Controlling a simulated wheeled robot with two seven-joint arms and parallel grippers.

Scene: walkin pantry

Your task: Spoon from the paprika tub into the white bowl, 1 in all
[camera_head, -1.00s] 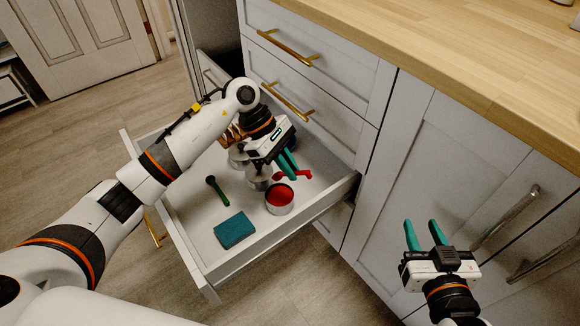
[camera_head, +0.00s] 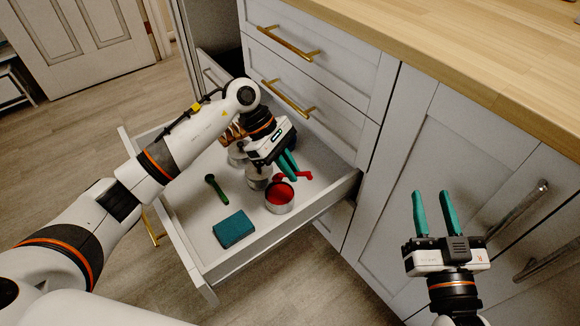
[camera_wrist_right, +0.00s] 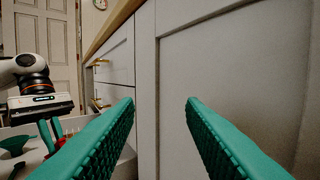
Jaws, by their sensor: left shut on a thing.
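The paprika tub (camera_head: 279,203) is a short round silvery tin with red powder inside, standing in the open drawer. My left gripper (camera_head: 288,166) is just above and behind the tub, shut on a red spoon (camera_head: 305,176). The spoon is partly hidden by the fingers, and I cannot tell whether its bowl holds powder. My left gripper also shows in the right wrist view (camera_wrist_right: 47,136). My right gripper (camera_head: 432,195) is open and empty in front of the cabinet door. I cannot make out a white bowl in these views.
The open drawer (camera_head: 207,262) also holds a teal block (camera_head: 233,229), a dark green utensil (camera_head: 216,188) and clear glass jars (camera_head: 258,178) beside the tub. Cabinet doors with metal handles (camera_head: 518,213) stand close to my right gripper. The wooden counter (camera_head: 450,55) is above.

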